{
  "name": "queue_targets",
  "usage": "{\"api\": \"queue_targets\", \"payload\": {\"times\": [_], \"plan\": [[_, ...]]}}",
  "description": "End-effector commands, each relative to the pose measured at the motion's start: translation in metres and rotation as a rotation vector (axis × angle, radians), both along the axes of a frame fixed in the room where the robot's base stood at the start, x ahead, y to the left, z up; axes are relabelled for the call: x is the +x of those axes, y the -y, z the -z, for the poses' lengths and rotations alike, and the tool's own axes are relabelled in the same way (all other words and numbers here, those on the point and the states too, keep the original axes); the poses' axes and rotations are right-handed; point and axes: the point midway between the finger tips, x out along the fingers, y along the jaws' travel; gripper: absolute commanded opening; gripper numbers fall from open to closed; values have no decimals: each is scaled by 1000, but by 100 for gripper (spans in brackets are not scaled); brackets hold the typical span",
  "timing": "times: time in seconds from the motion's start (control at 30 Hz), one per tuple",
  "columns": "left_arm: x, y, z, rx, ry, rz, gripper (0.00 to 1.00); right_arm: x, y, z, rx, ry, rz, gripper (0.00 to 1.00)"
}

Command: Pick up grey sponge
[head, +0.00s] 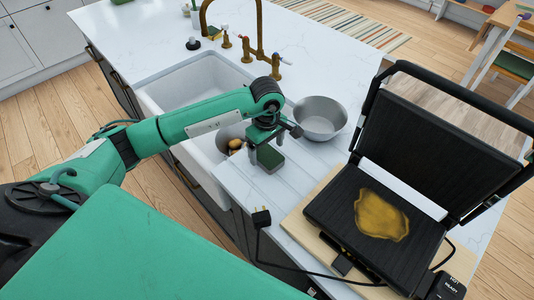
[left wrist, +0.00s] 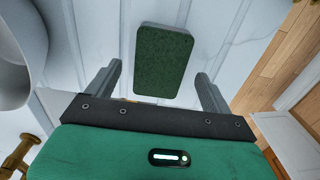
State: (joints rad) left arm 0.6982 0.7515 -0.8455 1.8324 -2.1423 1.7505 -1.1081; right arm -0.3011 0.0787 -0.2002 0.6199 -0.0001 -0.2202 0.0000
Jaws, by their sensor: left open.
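The sponge (head: 270,158) sits on the white countertop between the sink and the grill. Its top looks dark green, with a grey body edge visible in the left wrist view (left wrist: 163,62). My left gripper (head: 267,148) is directly over it, pointing down. In the left wrist view, the open fingers (left wrist: 159,72) lie on either side of the sponge, with space between each finger and it. They are not closed on it. Whether the fingertips have reached the sponge's height is hard to tell. My right gripper is not in view.
A metal bowl (head: 320,117) stands just behind and right of the left gripper. The white sink (head: 200,82) is to the left. An open black grill (head: 335,205) with yellow food (head: 380,215) stands at the right; its plug (head: 261,217) lies near the counter's front edge.

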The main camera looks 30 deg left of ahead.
Motion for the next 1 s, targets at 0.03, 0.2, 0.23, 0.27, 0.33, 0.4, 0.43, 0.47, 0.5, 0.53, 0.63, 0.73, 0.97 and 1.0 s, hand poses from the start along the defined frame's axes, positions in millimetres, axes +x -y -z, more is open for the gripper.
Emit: {"api": "queue_targets", "payload": {"times": [0.03, 0.2, 0.23, 0.27, 0.33, 0.4, 0.43, 0.47, 0.5, 0.53, 0.63, 0.73, 0.97, 1.0], "plan": [[-1, 1, 6, -2, -5, -1, 85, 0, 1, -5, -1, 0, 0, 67], [0, 1, 18, -1, -1, 0, 85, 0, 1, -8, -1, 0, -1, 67], [0, 1, 18, -1, -1, 0, 85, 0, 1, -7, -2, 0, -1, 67], [0, 0, 19, -1, -1, 0, 85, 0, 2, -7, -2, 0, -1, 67], [0, 0, 19, 0, 0, 0, 85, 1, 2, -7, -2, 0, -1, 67], [0, 0, 19, 0, 0, 0, 85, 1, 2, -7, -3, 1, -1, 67], [0, 0, 19, 0, 0, 0, 81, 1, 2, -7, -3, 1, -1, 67], [0, 0, 19, 0, 0, 0, 75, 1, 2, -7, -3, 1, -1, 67], [0, 0, 19, 0, 0, 0, 67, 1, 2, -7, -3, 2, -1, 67], [0, 0, 19, 0, 0, 0, 61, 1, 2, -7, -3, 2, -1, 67], [0, 0, 18, 0, 0, 0, 41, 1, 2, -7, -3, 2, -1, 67], [0, 0, 18, 0, 0, 0, 37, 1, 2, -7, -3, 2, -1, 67], [0, 0, 18, 0, 0, 0, 37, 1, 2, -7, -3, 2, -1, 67], [0, 0, 18, 0, 0, 0, 37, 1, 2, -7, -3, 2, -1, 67]]}}
